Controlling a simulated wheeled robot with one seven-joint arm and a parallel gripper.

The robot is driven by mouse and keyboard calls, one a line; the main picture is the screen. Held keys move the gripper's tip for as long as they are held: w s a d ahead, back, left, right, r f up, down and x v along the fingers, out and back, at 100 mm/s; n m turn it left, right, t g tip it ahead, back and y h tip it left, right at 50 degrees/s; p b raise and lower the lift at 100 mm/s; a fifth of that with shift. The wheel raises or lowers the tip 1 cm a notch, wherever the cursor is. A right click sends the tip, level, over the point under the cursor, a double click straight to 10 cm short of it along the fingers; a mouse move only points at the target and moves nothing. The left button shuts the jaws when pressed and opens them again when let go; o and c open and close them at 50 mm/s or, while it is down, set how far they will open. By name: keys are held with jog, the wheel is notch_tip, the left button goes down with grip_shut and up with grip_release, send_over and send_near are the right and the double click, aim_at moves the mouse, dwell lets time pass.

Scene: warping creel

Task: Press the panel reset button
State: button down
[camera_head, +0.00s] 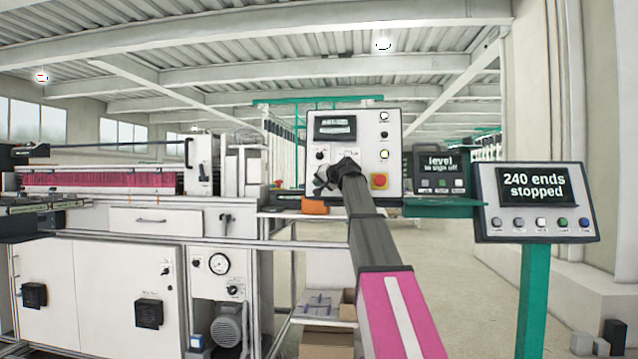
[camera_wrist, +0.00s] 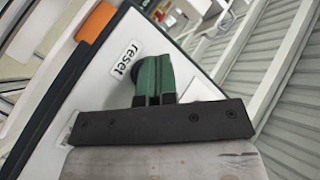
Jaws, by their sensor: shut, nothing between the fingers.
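The white control panel (camera_head: 360,120) stands at the middle of the head view, with a dark display at its upper left. In the wrist view a white label reading "reset" (camera_wrist: 125,59) is on the panel face. My gripper (camera_head: 327,178) is in front of the panel's lower left in the head view. In the wrist view its green fingers (camera_wrist: 158,72) are shut together and empty, right beside the reset label. A dark round edge (camera_wrist: 138,70) shows by the fingertips; the button itself is mostly hidden. I cannot tell whether the fingers touch it.
An orange object (camera_head: 314,207) lies below the panel. A screen reading "240 ends stopped" (camera_head: 534,187) stands on a green post at right. Machine cabinets (camera_head: 105,290) fill the left.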

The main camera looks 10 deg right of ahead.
jog(key=shift+w, duration=0.15)
dwell(0.5)
jog(key=shift+w+d, duration=0.1)
jog(key=shift+w, duration=0.15)
jog(key=shift+w+d+f, duration=0.1)
jog(key=shift+w+d, duration=0.05)
jog(key=shift+w, duration=0.3)
dwell(0.8)
jog(key=shift+s, duration=0.2)
jog(key=shift+s+a, duration=0.25)
jog(key=shift+s, duration=0.4)
jog(key=s, duration=0.1)
jog(key=s+a, duration=0.1)
jog(key=s, duration=0.1)
jog(key=s+r, duration=0.1)
jog(key=shift+s+a, duration=0.25)
jog(key=shift+s, duration=0.1)
dwell(0.3)
jog(key=shift+f, duration=0.1)
dwell(0.5)
